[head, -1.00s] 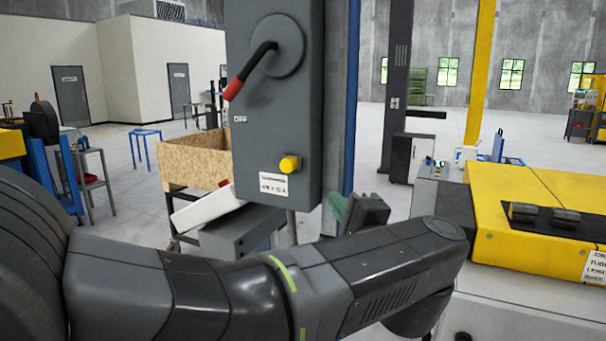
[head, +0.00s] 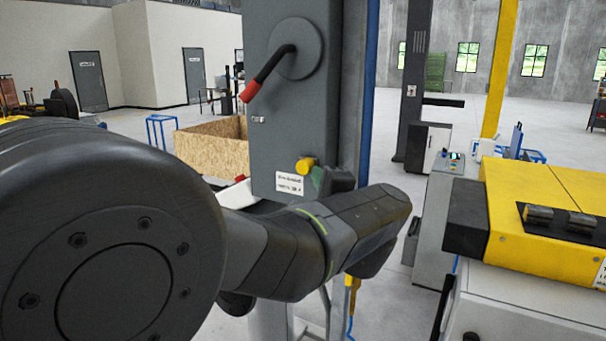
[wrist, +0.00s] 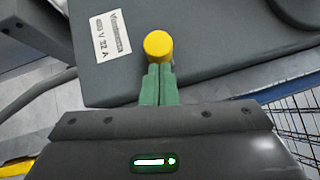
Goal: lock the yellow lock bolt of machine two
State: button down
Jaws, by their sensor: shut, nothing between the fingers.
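The yellow lock bolt (head: 306,165) sticks out of the lower front of a grey switch box (head: 285,125). In the wrist view the bolt's round yellow end (wrist: 158,46) is just beyond the tips of my gripper (wrist: 159,68). The green fingers are closed together and hold nothing. I cannot tell whether the tips touch the bolt. In the head view my gripper (head: 318,180) is just below the bolt, partly hidden by my arm. A lever with a red grip (head: 250,92) hangs down to the left on the box.
A white label (head: 290,185) is beside the bolt. A wooden crate (head: 212,145) stands behind to the left. A yellow-topped machine (head: 545,240) stands on the right. A blue post (head: 369,90) runs up along the box's right side.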

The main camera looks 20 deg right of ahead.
aim_at(300, 172)
dwell(0.3)
jog(key=shift+w+a+f+b, duration=0.1)
jog(key=shift+w+a+b, duration=1.15)
jog(key=shift+w, duration=0.25)
